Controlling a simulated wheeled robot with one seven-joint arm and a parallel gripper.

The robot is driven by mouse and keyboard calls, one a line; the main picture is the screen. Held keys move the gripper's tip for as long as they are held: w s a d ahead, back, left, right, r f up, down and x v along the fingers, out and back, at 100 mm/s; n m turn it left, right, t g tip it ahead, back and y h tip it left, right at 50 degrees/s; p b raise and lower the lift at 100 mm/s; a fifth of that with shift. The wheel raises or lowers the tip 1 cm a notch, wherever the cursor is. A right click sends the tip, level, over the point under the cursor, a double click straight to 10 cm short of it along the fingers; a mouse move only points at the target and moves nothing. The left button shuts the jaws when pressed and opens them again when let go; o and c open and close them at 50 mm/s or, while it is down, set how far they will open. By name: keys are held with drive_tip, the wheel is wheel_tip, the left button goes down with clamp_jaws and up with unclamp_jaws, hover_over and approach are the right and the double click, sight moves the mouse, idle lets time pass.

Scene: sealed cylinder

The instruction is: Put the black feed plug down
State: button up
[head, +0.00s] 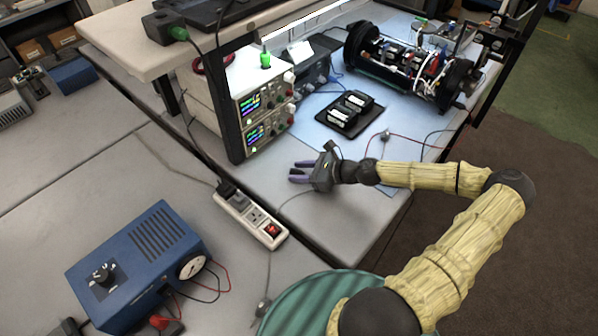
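My gripper (294,172) is low over the grey bench top, right of the power strip, with its fingers pointing left. Its two purple-grey fingers are slightly apart, and a small dark piece shows between them. It looks like the black feed plug (297,171), mostly hidden by the fingers. A thin grey cable runs from below the gripper toward the lower left. I cannot tell whether the plug touches the bench. Another black plug (227,187) sits in the upper end of the white power strip (250,218).
Stacked instruments (262,110) stand behind the gripper. A black tray (350,112) and an open cylinder assembly (410,65) lie on the blue mat. A blue power unit (135,262) stands at lower left. The bench is clear just below the gripper.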

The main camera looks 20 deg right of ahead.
drive_tip(key=shift+s+a+f, duration=0.15)
drive_tip(key=shift+s, duration=0.05)
drive_tip(key=shift+r, duration=0.25)
drive_tip(key=v, duration=0.4)
drive_tip(key=b+v, duration=0.1)
drive_tip(key=v, duration=0.7)
drive_tip(key=shift+r+b, duration=0.35)
drive_tip(key=shift+r, duration=0.1)
drive_tip(key=shift+w, duration=0.1)
